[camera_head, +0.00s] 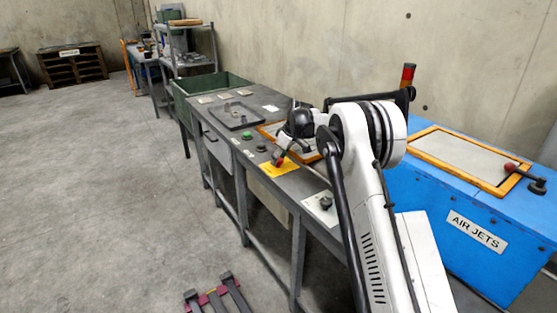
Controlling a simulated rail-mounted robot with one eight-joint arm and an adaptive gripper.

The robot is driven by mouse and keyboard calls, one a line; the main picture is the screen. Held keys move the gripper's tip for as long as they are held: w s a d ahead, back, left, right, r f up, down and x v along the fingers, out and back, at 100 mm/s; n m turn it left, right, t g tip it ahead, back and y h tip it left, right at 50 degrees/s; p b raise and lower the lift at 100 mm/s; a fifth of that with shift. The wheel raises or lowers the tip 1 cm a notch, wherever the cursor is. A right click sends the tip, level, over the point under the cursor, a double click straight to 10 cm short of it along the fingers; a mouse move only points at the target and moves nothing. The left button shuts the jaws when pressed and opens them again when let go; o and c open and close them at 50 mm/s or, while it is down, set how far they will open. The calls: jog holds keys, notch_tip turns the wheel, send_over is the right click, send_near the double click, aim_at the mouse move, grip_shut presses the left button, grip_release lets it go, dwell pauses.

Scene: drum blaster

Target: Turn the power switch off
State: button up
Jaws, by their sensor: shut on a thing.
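A yellow plate (280,169) is set near the front edge of a long grey workbench (262,187). A small red knob (277,159) shows at this plate and looks like the power switch. My gripper (283,154) reaches down to the knob from the upper right and is shut on it. The fingers are small and dark here, so their exact hold and the knob's angle are hard to read. My white arm hides part of the bench to the right.
Green (247,135) and black (262,147) controls sit left of the plate, and a dark knob on a pale plate (322,209) sits to its right. A blue AIR JETS box (490,250) stands at the right. The concrete floor (110,190) at left is mostly clear.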

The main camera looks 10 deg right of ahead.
dwell(0.3)
jog(key=o, duration=1.1)
jog(key=shift+o, duration=0.2)
jog(key=v, duration=1.2)
jog(key=shift+w, duration=0.1)
jog(key=shift+r, duration=0.15)
